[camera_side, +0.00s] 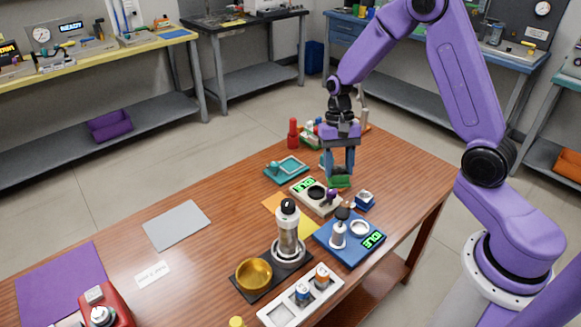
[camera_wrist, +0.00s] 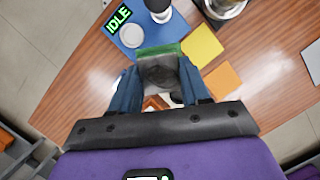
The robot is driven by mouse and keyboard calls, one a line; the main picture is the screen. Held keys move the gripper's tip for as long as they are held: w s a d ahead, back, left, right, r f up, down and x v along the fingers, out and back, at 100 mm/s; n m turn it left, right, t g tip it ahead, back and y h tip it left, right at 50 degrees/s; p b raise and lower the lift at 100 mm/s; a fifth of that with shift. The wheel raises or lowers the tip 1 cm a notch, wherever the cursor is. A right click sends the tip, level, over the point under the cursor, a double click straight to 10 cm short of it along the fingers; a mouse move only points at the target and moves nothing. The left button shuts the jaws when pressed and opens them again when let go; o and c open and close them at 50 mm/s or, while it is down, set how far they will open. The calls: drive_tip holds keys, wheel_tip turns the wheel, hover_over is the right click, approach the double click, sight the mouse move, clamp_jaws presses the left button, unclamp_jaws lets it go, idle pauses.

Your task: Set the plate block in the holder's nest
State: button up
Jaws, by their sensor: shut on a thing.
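My gripper (camera_side: 340,172) points down over the far right part of the table. It is shut on the green plate block (camera_side: 341,183), which shows at the fingertips in the side view. In the wrist view the block (camera_wrist: 160,50) shows a green edge and a dark grey face between the blue fingers (camera_wrist: 158,80). The teal holder (camera_side: 272,175) lies left of my gripper in the side view, with a pale rectangular recess, its nest, that looks empty. The holder cannot be made out in the wrist view.
A beige device (camera_side: 327,208) with a green IDLE display stands close below the gripper.

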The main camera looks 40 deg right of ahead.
drive_tip(key=w+d+f+m+t, duration=0.2)
drive_tip(key=w+f+m, duration=0.1)
drive_tip(key=w+m, duration=0.5)
drive_tip(key=w+d+f+m+t+h, duration=0.1)
drive_tip(key=w+f+m, duration=0.3)
drive_tip(key=w+m, duration=0.5)
drive_tip(key=w+d+f+m+t, duration=0.3)
drive_tip(key=w+m, duration=0.5)
drive_tip(key=m, duration=0.4)
drive_tip(key=shift+w+d+f+h, duration=0.3)
drive_tip(key=shift+d+f+h, duration=0.1)
drive_tip(key=shift+d+f, duration=0.25)
drive_tip(key=shift+w+a+f, duration=0.1)
drive_tip(key=shift+w+f, duration=0.1)
drive_tip(key=shift+f, duration=1.6)
drive_tip(key=shift+f, duration=0.1)
